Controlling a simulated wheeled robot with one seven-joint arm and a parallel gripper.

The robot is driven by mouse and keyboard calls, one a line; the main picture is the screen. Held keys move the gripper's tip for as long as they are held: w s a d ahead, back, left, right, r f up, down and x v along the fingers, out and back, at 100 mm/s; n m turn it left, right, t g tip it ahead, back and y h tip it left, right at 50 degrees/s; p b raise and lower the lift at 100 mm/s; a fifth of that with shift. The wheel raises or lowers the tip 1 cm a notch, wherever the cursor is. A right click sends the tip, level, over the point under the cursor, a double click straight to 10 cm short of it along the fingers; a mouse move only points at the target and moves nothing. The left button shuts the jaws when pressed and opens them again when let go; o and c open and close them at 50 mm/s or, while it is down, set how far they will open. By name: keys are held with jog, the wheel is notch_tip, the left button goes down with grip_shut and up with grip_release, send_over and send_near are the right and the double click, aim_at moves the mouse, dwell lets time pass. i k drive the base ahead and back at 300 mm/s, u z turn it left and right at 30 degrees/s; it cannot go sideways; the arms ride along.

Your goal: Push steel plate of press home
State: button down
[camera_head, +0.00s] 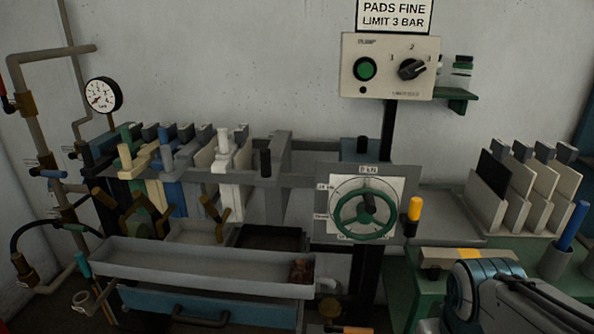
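The press (310,181) stands at the middle left, with several upright plates hanging across its rails. The plates at the left are dark, cream, blue and pale, packed fairly close. A pale plate (232,160) with a white knob is at the right end of that pack. A grey plate, seemingly the steel plate (279,160), stands upright to its right with a visible gap between them. The green handwheel (364,214) is on the press's right end, in front of a dial. Part of my arm shows at the lower right, but my gripper's fingertips are not in view.
A long grey tray (200,271) hangs in front of the press. Pipes and a gauge (103,95) are at the left. A pump panel (389,67) is on the wall. Spare plates (525,190) and a green bench (427,296) are at the right, with a yellow-and-white block (462,258).

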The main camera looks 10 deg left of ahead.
aim_at(276, 158)
jog(key=k, duration=0.55)
jog(key=u, duration=1.05)
jog(key=i, duration=1.1)
jog(key=z, duration=0.1)
